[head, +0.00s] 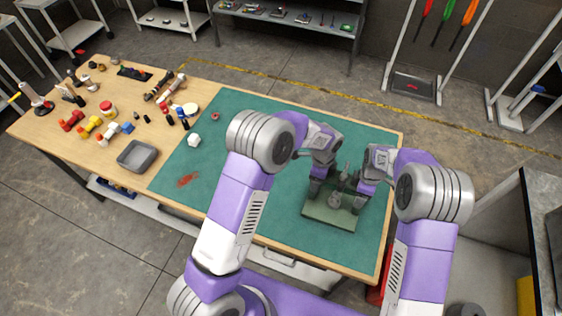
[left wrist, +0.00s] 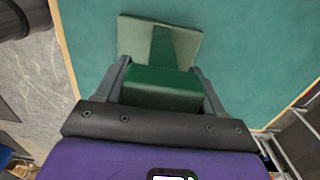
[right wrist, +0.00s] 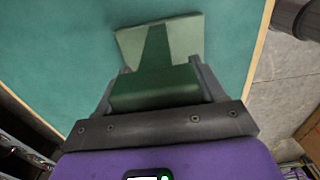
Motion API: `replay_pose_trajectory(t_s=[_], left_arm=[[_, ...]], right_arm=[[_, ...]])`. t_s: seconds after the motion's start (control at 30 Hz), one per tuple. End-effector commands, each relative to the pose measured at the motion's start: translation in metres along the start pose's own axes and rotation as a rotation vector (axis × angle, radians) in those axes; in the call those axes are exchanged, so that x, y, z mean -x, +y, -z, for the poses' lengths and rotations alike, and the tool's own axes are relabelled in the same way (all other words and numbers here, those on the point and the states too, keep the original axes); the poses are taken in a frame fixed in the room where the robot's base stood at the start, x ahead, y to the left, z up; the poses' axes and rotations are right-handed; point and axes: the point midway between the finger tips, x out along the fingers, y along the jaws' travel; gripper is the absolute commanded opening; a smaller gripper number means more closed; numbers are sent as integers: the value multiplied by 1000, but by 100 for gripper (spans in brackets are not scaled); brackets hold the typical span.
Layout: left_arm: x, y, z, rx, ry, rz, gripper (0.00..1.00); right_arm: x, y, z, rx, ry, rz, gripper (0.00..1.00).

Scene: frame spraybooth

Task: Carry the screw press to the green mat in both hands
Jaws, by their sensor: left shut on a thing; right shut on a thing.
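The screw press is dark green with a paler green base plate (head: 328,214). In the head view it is over the right part of the green mat (head: 250,115), upright, partly hidden by my grippers. My left gripper (head: 318,182) is shut on the press's left side. My right gripper (head: 364,188) is shut on its right side. The left wrist view shows a green block of the press (left wrist: 162,88) between the fingers, with the base plate below. The right wrist view shows the matching block (right wrist: 155,88) between the fingers. I cannot tell whether the base touches the mat.
A grey tray (head: 138,156) stands on the wooden table left of the mat, among several small tools and parts. A white piece (head: 194,140), a small red ring (head: 215,117) and a red stain (head: 187,180) are on the mat. The mat's middle front is clear.

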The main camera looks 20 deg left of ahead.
Motion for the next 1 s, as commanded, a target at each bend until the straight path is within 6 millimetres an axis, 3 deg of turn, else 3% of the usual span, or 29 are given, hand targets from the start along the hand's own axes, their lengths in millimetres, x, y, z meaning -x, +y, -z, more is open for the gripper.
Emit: replay_pose_trajectory(t_s=[0.17, 0.2, 0.33, 0.67, 0.77, 1.0], left_arm=[[-4, -3, 2, -1, 5, 10, 0], [-6, 0, 1, -1, 1, 0, 75], [-5, 0, 1, -1, 1, 0, 94], [-2, 0, 0, 0, 1, 2, 94], [8, -1, 0, 0, 1, 2, 94], [58, -1, 0, 0, 2, 6, 94]], right_arm=[[-4, 3, 2, 1, 5, -10, 0], [-5, 0, 1, 1, 1, -1, 75], [-5, 0, 1, 1, 1, -1, 94], [-6, 0, 0, 0, 0, 0, 94], [-6, 0, 0, 0, 0, 0, 94], [-6, 0, 0, 0, 0, 0, 94]])
